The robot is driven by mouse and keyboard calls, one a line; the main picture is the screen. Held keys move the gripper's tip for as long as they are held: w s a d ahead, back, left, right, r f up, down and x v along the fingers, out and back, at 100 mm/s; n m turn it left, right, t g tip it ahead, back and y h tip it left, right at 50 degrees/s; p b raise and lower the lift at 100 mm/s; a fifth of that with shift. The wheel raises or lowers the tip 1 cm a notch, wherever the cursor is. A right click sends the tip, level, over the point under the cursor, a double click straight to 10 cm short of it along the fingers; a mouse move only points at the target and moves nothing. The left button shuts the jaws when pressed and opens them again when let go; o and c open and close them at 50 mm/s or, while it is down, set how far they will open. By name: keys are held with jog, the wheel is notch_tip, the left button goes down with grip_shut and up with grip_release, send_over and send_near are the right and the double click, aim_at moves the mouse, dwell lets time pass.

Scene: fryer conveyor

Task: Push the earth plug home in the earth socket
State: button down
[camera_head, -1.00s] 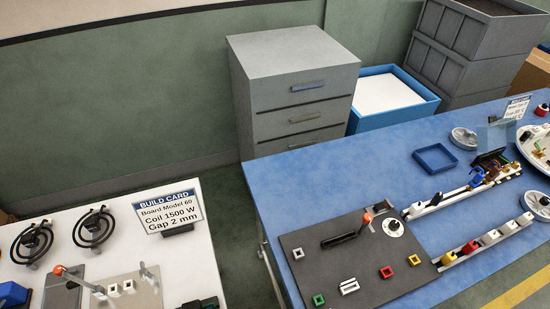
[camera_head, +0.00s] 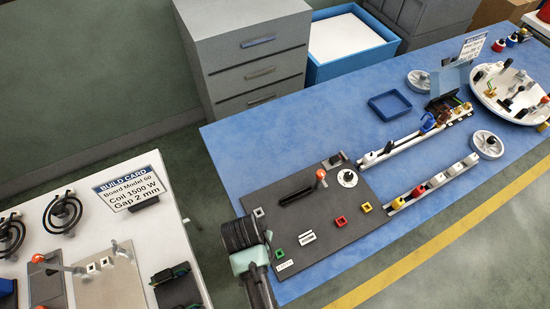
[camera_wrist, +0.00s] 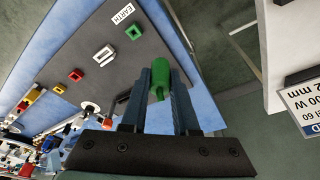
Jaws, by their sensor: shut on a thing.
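My gripper (camera_wrist: 161,88) is shut on the green earth plug (camera_wrist: 159,72) in the wrist view. The plug sits between the two dark fingertips. The green square earth socket (camera_wrist: 134,32) is up and left of the plug, apart from it, with the EARTH label (camera_wrist: 122,14) beside it. In the head view the earth socket (camera_head: 279,253) is at the near left part of the dark grey board (camera_head: 272,205). My arm is beside the board's left edge there; the fingers and plug cannot be made out in that view.
A white socket (camera_head: 307,238), a red socket (camera_head: 340,221) and a yellow socket (camera_head: 366,207) share the board. An orange-knobbed lever (camera_head: 321,175) stands up from it. Rails and a blue tray (camera_head: 390,104) lie beyond. The white table (camera_head: 160,230) is left, across a gap.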

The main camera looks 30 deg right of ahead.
jog(key=shift+s+d+f+m+g+h+b, duration=0.15)
jog(key=shift+s+d+f+m+b, duration=0.3)
jog(key=shift+d+f+m, duration=0.6)
jog(key=shift+s+d+f+m+g+h+b, duration=0.1)
jog(key=shift+s+d+f+m+b, duration=0.4)
jog(key=shift+f, duration=0.9)
jog(key=shift+s+d+f+m+g+h+b, duration=0.2)
jog(key=shift+s+d+f+m, duration=0.25)
jog(key=shift+d+f+m, duration=0.55)
jog(key=shift+a+f+b, duration=0.15)
jog(key=shift+f+b, duration=0.4)
jog(key=shift+f, duration=0.3)
jog(key=shift+a+f+b, duration=0.1)
jog(key=shift+f+b, duration=0.45)
jog(key=shift+f, duration=0.3)
jog(key=c, duration=0.6)
grip_release()
jog(key=shift+r, duration=0.15)
jog(key=shift+p+v, duration=2.85)
jog(key=shift+p, duration=0.25)
